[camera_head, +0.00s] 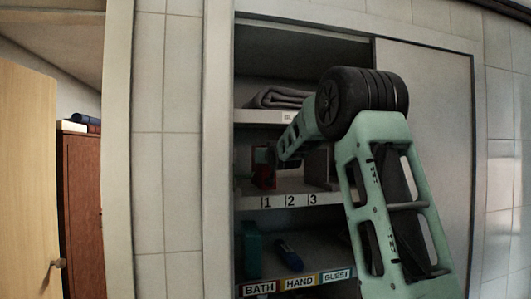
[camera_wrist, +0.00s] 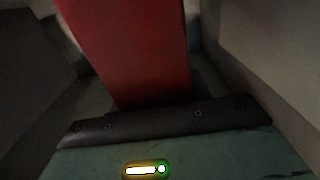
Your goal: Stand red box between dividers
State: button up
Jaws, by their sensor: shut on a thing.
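The red box (camera_head: 264,177) is upright, or close to it, at the left of the middle shelf, above the label 1. My gripper (camera_head: 275,157) reaches in from the right and is shut on it. In the wrist view the red box (camera_wrist: 135,50) rises from the dark finger pad and leans a little in the picture. A divider (camera_head: 318,166) stands to the right on the same shelf. Grey panels flank the box in the wrist view. The box's lower end is hidden there, and I cannot tell if it touches the shelf.
The middle shelf edge (camera_head: 290,200) carries labels 1, 2 and 3. A folded grey towel (camera_head: 278,97) lies on the shelf above. A green item (camera_head: 250,248) and a blue item (camera_head: 288,255) are below. A sliding door (camera_head: 430,120) covers the cabinet's right side.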

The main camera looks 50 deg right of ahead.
jog(key=shift+f, duration=0.35)
jog(key=shift+f+b, duration=0.2)
jog(key=shift+b, duration=0.1)
jog(key=o, duration=1.2)
jog(key=shift+s+r, duration=0.1)
jog(key=shift+r, duration=0.05)
jog(key=shift+b+v, duration=2.8)
jog(key=shift+v, duration=3.15)
